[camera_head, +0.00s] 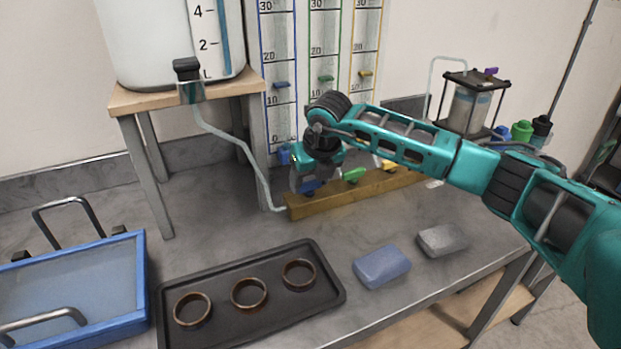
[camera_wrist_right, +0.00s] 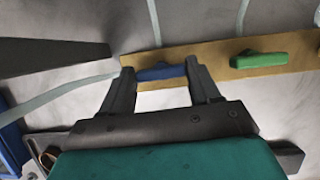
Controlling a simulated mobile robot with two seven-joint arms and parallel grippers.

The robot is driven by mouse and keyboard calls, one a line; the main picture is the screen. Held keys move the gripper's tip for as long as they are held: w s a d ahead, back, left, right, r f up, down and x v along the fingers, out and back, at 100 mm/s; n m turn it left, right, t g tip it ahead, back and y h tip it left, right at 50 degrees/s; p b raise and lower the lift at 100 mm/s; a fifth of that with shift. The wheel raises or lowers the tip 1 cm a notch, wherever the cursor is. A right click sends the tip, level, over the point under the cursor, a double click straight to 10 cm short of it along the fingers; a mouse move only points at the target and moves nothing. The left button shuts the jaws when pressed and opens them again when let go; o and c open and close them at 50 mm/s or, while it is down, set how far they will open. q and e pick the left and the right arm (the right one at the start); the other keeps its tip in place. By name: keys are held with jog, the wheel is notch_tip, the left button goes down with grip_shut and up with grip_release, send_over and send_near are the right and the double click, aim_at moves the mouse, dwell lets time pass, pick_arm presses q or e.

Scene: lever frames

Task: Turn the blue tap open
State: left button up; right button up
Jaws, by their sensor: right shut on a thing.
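The blue tap (camera_head: 312,187) is at the left end of a wooden bar (camera_head: 330,200) on the bench, partly hidden by my gripper in the head view. In the right wrist view its blue handle (camera_wrist_right: 160,72) lies lengthwise along the bar, between my two fingers. My right gripper (camera_wrist_right: 161,76) is shut on this handle, one finger at each end; in the head view the gripper (camera_head: 306,180) reaches down over the tap. A green tap (camera_head: 353,175) and a yellow tap (camera_head: 389,165) sit farther right on the bar. My left gripper is not in view.
A tank (camera_head: 165,50) stands on a wooden stand (camera_head: 190,95) at the back left, with a hose to the bar. A black tray (camera_head: 245,320) with three rings, a blue sponge (camera_head: 381,266), a grey block (camera_head: 442,239) and a blue-framed box (camera_head: 70,285) lie in front.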

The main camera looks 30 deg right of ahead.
jog(key=n+y+b, duration=0.1)
jog(key=n, duration=0.2)
jog(key=shift+d, duration=0.15)
jog(key=n+y, duration=0.1)
jog(key=n, duration=0.1)
jog(key=n+y+b, duration=0.1)
jog(key=n, duration=0.1)
jog(key=shift+w+d+g, duration=0.1)
jog(key=shift+g, duration=0.2)
jog(key=n+g, duration=0.1)
jog(key=n, duration=0.2)
jog(key=n+y+b, duration=0.1)
jog(key=n, duration=0.1)
jog(key=shift+w+n+g, duration=0.15)
jog(key=shift+n+g, duration=0.25)
jog(key=n+g+b, duration=0.1)
jog(key=n, duration=0.2)
jog(key=shift+n+y, duration=0.4)
jog(key=shift+w+d+n+g, duration=0.1)
jog(key=shift+n+g, duration=0.2)
jog(key=shift+n, duration=0.2)
jog(key=shift+r, duration=0.1)
jog(key=o, duration=1.1)
jog(key=shift+c, duration=0.2)
